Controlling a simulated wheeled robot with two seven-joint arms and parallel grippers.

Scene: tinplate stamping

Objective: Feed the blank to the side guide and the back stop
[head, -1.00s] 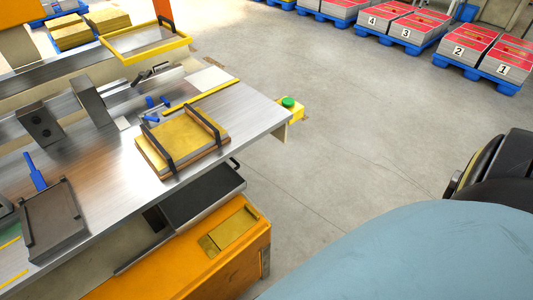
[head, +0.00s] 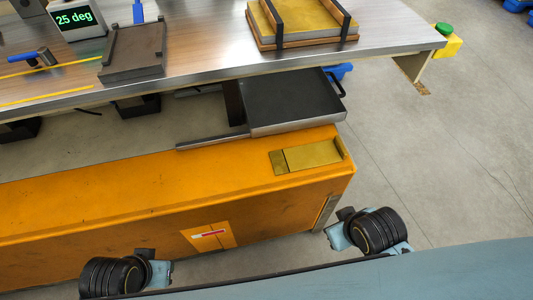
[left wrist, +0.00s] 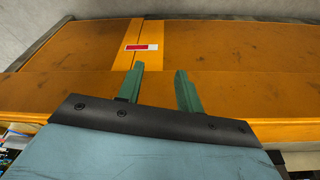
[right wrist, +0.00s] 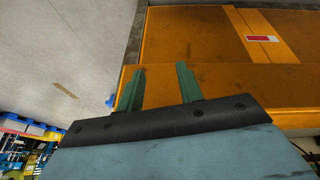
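A stack of gold sheet blanks (head: 285,18) lies in a brown holder with dark side bars on the bench, at the top of the head view. A dark grey block (head: 133,62) with raised edge strips sits on the bench to its left. Whether these strips are the side guide and back stop, I cannot tell. My left gripper (left wrist: 159,68) is open and empty in the left wrist view, above the orange machine body. My right gripper (right wrist: 160,68) is open and empty in the right wrist view, near that body's end. Neither gripper's fingers show in the head view.
A black tray (head: 290,105) juts out below the bench. A gold plate (head: 312,154) lies on the orange body. A display (head: 78,19) reads 25 deg. A green button (head: 443,29) is at the right.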

